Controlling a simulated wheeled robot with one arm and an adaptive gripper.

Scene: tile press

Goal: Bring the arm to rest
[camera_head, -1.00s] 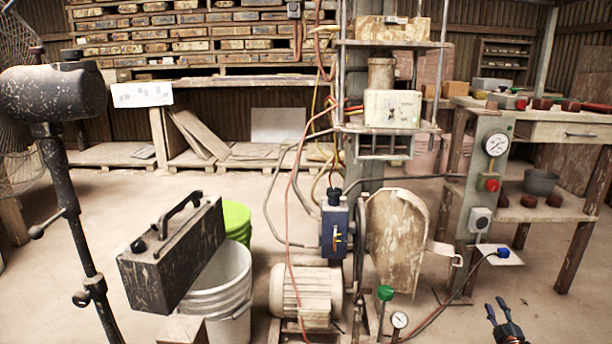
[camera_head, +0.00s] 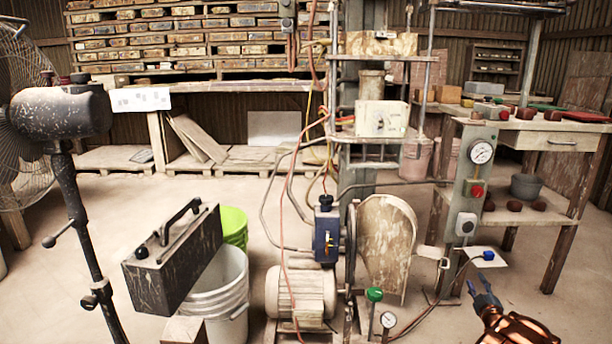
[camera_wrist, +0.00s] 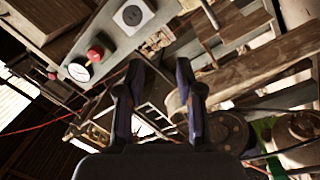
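My gripper (camera_head: 484,291) is at the bottom right of the head view, with part of my copper-coloured arm behind it. Its two dark fingers stand apart with nothing between them. In the wrist view my gripper (camera_wrist: 160,85) also shows with its fingers spread and empty. It is in the air in front of the tile press (camera_head: 376,118), low and to the right, and touches nothing that I can see.
A post with a gauge (camera_head: 481,152) and a red button (camera_head: 477,191) stands behind my gripper. A workbench (camera_head: 566,135) is at the right. A motor (camera_head: 300,293), a white bucket (camera_head: 216,290) and a black fan stand (camera_head: 88,230) are further left. Open floor lies at the lower right.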

